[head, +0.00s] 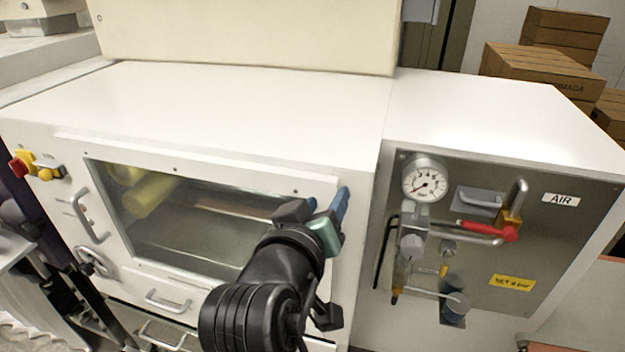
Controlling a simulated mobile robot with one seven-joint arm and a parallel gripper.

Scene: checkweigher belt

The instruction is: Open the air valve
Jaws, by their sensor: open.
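The air panel (470,275) is a grey plate on the front of the white cabinet at the right, with a white AIR label (561,199). A red lever handle (487,230) lies nearly level on it, close to a grey horizontal pipe. Its right end is by a brass fitting (513,216) under an upright grey bent bar. My gripper (327,204) is left of the panel, in front of the window's right edge. Its blue fingers are apart, with nothing seen between them. It is clear of the red lever in the picture.
A round pressure gauge (425,180) and a grey handle (478,201) are above the lever. A filter bowl (454,307) and a yellow label (512,283) are below. A windowed machine front with handles fills the left. Cardboard boxes (540,70) stand behind right.

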